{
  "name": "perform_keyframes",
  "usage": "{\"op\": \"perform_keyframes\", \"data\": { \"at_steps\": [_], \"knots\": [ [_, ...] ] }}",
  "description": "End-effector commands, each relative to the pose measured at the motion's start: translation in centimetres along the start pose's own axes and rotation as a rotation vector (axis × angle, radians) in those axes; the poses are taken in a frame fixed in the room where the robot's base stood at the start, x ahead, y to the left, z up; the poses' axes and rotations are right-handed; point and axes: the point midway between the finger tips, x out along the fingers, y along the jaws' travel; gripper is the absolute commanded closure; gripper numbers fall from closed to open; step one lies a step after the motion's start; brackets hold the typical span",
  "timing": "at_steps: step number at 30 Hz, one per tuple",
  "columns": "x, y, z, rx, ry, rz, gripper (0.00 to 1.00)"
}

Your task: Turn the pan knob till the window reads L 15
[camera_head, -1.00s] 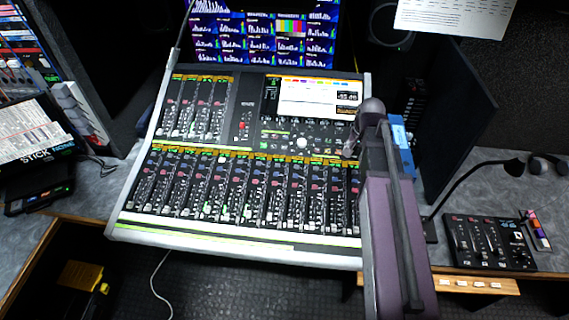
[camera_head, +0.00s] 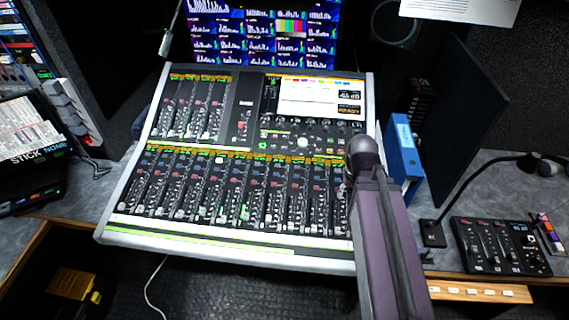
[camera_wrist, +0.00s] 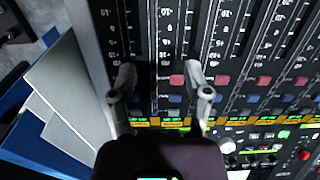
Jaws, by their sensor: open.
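The mixing console (camera_head: 105,232) stands on the desk, with rows of faders and small knobs. A pale round knob (camera_head: 302,142) sits below its screen; I cannot tell whether this is the pan knob. The small dark readout window (camera_head: 349,96) beside the white screen carries tiny text, too small to read surely. My gripper (camera_wrist: 161,84) is open and empty over the right-hand fader strips, its fingers apart on either side of a strip. In the head view my arm mostly hides it. A pale knob (camera_wrist: 228,146) and a red knob (camera_wrist: 305,155) show in the wrist view.
A blue binder (camera_head: 403,155) stands close to the console's right side, with pale sheets (camera_wrist: 62,72) in the wrist view. A small control box (camera_head: 500,245) and a gooseneck microphone (camera_head: 465,190) are at the right. Monitors (camera_head: 262,35) stand behind.

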Motion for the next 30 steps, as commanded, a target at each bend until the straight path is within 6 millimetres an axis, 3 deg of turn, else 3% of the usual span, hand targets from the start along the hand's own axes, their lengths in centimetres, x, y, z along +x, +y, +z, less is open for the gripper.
{"op": "perform_keyframes", "data": {
  "at_steps": [1, 6, 30],
  "knots": [
    [0.7, -0.1, 0.9, -0.025, -0.006, 0.003, 0.37],
    [0.5, -1.5, -1.3, -0.036, 0.017, 0.049, 0.37],
    [0.9, -8.5, -7.5, -0.092, 0.15, 0.235, 0.37]
  ]
}}
